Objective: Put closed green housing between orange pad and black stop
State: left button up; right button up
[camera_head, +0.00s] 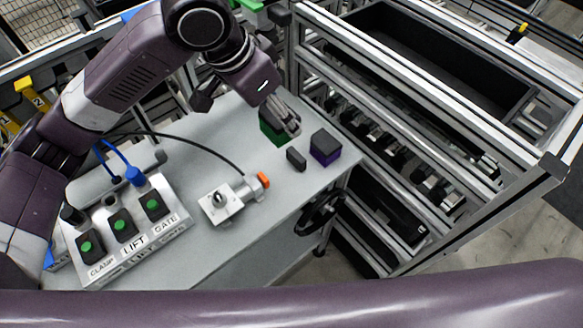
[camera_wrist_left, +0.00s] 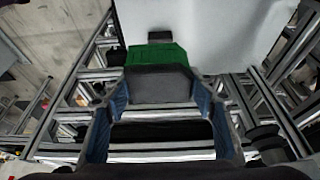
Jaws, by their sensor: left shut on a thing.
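The green housing (camera_head: 271,133) is in my left gripper (camera_head: 288,122), at the back right of the grey table; the fingers cover part of it. In the left wrist view, the housing's green body (camera_wrist_left: 155,56) and dark lid (camera_wrist_left: 160,83) show between the two fingers of the left gripper (camera_wrist_left: 160,92). I cannot tell if it touches the table. The black stop (camera_head: 296,158) stands on the table just in front of the housing. The orange pad (camera_head: 263,180) is on the tip of a silver clamp (camera_head: 220,203), left of and nearer than the stop. My right gripper is not in view.
A purple box with a black lid (camera_head: 325,147) stands right of the stop, near the table edge. A button panel (camera_head: 130,228) with green buttons is at the front left. A black cable (camera_head: 195,146) runs across the table. A metal rack (camera_head: 400,150) borders the right.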

pick_arm(q)
notch_tip(320, 180, down, 13)
jog(key=shift+w+a+r+p, duration=0.1)
jog(key=shift+r+p, duration=0.1)
jog(key=shift+p, duration=0.5)
jog(key=shift+f, duration=0.35)
notch_tip(320, 180, down, 3)
jog(key=shift+r, duration=0.2)
jog(key=shift+f+p, duration=0.3)
jog(key=shift+f, duration=0.3)
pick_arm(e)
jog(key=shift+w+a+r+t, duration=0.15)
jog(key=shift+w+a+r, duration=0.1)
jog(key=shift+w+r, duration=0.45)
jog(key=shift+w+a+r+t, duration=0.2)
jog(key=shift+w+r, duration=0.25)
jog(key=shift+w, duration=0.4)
pick_arm(q)
jog(key=o, duration=1.2)
jog(key=shift+f, duration=0.1)
jog(key=shift+o, duration=0.2)
